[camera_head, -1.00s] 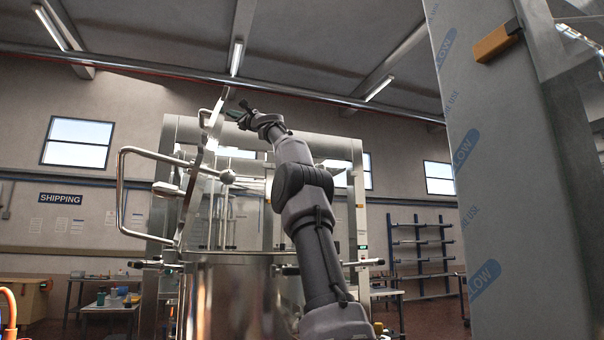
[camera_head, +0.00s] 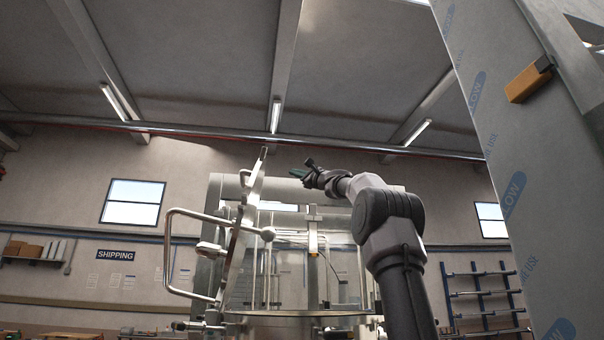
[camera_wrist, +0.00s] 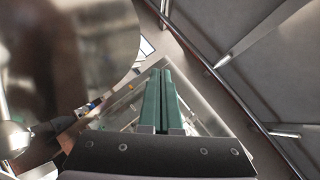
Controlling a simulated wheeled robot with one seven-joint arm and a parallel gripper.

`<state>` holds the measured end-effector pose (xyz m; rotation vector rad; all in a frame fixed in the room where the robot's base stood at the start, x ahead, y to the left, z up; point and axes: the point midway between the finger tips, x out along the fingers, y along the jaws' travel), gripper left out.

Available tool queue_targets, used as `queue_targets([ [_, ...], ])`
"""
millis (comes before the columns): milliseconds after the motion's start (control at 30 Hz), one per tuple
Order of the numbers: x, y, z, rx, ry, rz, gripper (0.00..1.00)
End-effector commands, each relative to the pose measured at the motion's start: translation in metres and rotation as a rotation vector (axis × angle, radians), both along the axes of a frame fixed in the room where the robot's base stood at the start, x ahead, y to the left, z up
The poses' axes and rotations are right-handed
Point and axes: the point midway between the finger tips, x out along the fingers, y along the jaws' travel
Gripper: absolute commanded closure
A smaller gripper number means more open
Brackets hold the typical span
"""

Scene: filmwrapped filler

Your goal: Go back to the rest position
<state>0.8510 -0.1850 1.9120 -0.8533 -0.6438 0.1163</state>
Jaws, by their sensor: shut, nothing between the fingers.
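My gripper (camera_head: 297,173) is at the end of my raised arm, above and right of the steel vessel's open lid (camera_head: 243,225) in the head view. In the wrist view its two green fingers (camera_wrist: 162,75) lie side by side, shut, with nothing between them. The lid stands tilted up on edge, with a bent tube handle on its left side. My gripper appears apart from the lid. The vessel's round rim (camera_head: 290,318) shows below; its inside is hidden.
A film-wrapped panel (camera_head: 520,190) with an orange block (camera_head: 528,82) stands close on the right. A glazed steel frame (camera_head: 340,265) is behind the vessel. Blue shelving (camera_head: 485,295) stands at the back right. The space above my arm up to the ceiling looks free.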

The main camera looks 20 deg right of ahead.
Motion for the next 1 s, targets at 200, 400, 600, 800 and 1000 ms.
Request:
queue_targets([
  [200, -0.021, -0.013, -0.004, 0.0, 0.001, -0.001, 1.0],
  [400, -0.024, -0.015, -0.004, 0.001, 0.0, 0.0, 1.0],
  [600, -0.024, -0.003, -0.01, -0.029, 0.015, -0.002, 1.0],
  [800, -0.035, 0.076, -0.077, -0.296, 0.15, -0.025, 1.0],
  [1000, -0.09, 0.148, -0.2, -0.717, 0.321, -0.035, 1.0],
])
